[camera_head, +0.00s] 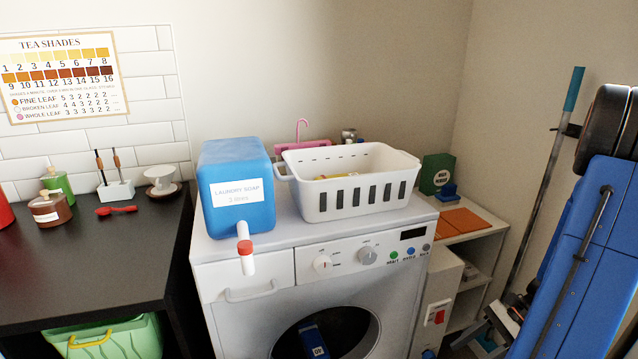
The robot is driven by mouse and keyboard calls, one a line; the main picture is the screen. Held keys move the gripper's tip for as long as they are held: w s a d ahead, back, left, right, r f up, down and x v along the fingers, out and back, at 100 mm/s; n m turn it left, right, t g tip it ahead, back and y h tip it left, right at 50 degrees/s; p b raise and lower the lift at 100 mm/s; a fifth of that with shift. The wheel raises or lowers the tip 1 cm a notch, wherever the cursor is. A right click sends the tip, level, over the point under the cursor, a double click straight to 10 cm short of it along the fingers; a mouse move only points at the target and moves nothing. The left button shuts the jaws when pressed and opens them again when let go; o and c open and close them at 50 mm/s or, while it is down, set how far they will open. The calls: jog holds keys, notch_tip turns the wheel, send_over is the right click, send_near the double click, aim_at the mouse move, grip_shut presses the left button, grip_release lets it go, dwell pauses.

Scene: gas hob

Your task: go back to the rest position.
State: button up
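My blue arm (585,262) with its black joint fills the right side of the view. Grey and dark parts (496,325) show at its lower left edge, low in the picture. I cannot tell whether these are my gripper or the foot of the pole behind. No fingertips show clearly, and nothing is seen held. The arm is apart from the washing machine (292,268), to its right in the picture.
A blue laundry soap container (226,160) and a white basket (390,158) stand on the machine. A teal-tipped pole (545,170) leans by the wall beside my arm. A shelf (478,232) stands right of the machine, a dark counter (110,245) left.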

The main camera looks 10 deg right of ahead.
jog(key=s+a+r+n+t+h, duration=0.2)
jog(key=a+r+n+h, duration=0.2)
jog(key=a+r+n, duration=0.6)
jog(key=s+a+r+n+t+h, duration=0.1)
jog(key=a+r+n+h, duration=0.4)
jog(key=a+r+n, duration=0.5)
notch_tip(320, 180, up, 3)
jog(key=shift+s+a+r+n+t, duration=0.15)
jog(key=shift+s+n+t, duration=0.25)
jog(key=shift+s+n, duration=0.1)
